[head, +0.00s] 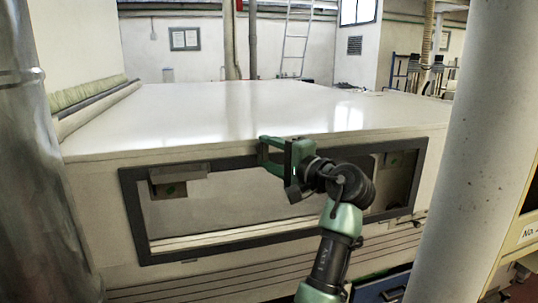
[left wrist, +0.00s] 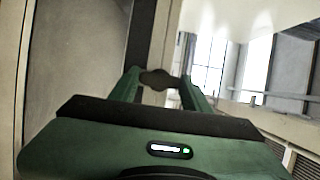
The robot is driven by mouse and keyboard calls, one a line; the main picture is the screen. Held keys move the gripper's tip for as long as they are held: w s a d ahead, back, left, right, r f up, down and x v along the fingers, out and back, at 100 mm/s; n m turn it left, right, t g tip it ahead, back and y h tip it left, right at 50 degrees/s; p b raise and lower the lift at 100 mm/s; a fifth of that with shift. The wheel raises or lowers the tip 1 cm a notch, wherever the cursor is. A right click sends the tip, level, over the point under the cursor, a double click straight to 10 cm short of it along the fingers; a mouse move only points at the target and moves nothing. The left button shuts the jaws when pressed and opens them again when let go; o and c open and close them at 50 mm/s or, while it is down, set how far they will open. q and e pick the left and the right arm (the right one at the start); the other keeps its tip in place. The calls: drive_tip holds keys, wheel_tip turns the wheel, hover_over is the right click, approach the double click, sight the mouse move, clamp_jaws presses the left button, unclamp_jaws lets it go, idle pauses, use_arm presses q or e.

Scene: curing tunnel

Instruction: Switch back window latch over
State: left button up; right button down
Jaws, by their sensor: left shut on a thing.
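The window (head: 132,215) is a dark rectangular frame in the front side of a large pale box. My left gripper (head: 264,150) is at the window's top bar, near the middle. In the left wrist view, its two green fingers (left wrist: 160,88) close on a small dark piece, which looks like the latch (left wrist: 158,79), on the dark frame bar. In the head view the latch is hidden by the gripper, so I cannot tell which way it is turned. My right gripper is not in view.
The box has a broad, glossy white top (head: 230,110). A grey block (head: 180,172) sits inside the window's upper left. A metal pipe (head: 35,170) stands at the left and a pale column (head: 468,160) at the right, both close to me.

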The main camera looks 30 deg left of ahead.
use_arm(q)
drive_tip(key=shift+f, duration=0.1)
idle(0.3)
drive_tip(key=o, duration=1.4)
drive_tip(key=shift+c, duration=0.2)
